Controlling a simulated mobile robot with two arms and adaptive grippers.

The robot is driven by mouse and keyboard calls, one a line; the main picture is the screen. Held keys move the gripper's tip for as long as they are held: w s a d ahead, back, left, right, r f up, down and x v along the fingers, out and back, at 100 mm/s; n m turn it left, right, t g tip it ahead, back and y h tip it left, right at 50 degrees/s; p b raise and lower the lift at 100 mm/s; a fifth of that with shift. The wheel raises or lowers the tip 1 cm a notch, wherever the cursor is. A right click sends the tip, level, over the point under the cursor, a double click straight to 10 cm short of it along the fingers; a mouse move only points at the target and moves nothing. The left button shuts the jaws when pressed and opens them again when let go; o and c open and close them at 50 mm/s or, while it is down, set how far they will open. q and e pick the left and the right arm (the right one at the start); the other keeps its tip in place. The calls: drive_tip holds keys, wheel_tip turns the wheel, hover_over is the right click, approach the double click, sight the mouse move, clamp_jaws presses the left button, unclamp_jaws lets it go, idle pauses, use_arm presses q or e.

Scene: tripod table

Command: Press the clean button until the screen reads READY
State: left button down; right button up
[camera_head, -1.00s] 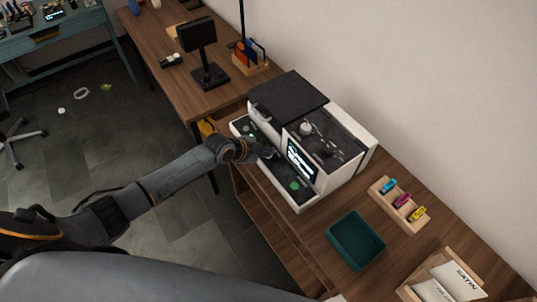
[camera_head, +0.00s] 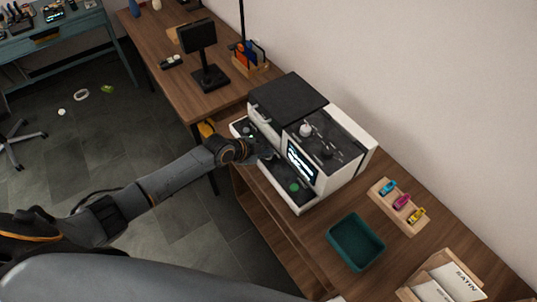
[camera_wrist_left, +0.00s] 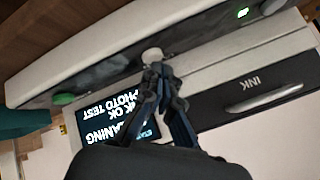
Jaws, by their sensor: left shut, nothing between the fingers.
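The white and black printer (camera_head: 318,135) stands on the wooden desk. Its tilted screen (camera_head: 301,160) is lit with white text. In the left wrist view the screen (camera_wrist_left: 118,122) is upside down and partly covered by my gripper; I read "CLEANING", "INK OK" and "PHOTO TEST". My left gripper (camera_head: 270,154) is over the printer's front ledge. In the left wrist view my left gripper (camera_wrist_left: 156,68) is shut and empty, its tips at a pale round button (camera_wrist_left: 152,55). Whether they touch it I cannot tell. A green button (camera_head: 294,187) sits farther along the ledge. My right gripper is out of view.
A teal bin (camera_head: 356,241) and a wooden holder with colored cartridges (camera_head: 401,203) stand right of the printer. A wooden tray with paper packs (camera_head: 447,283) is at the lower right. A black monitor (camera_head: 199,40) stands on the far desk.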

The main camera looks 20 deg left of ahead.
use_arm(q)
drive_tip(key=shift+r, duration=0.45)
drive_tip(key=shift+r, duration=0.1)
wheel_tip(320, 180, up, 5)
drive_tip(key=p, duration=0.4)
idle(0.7)
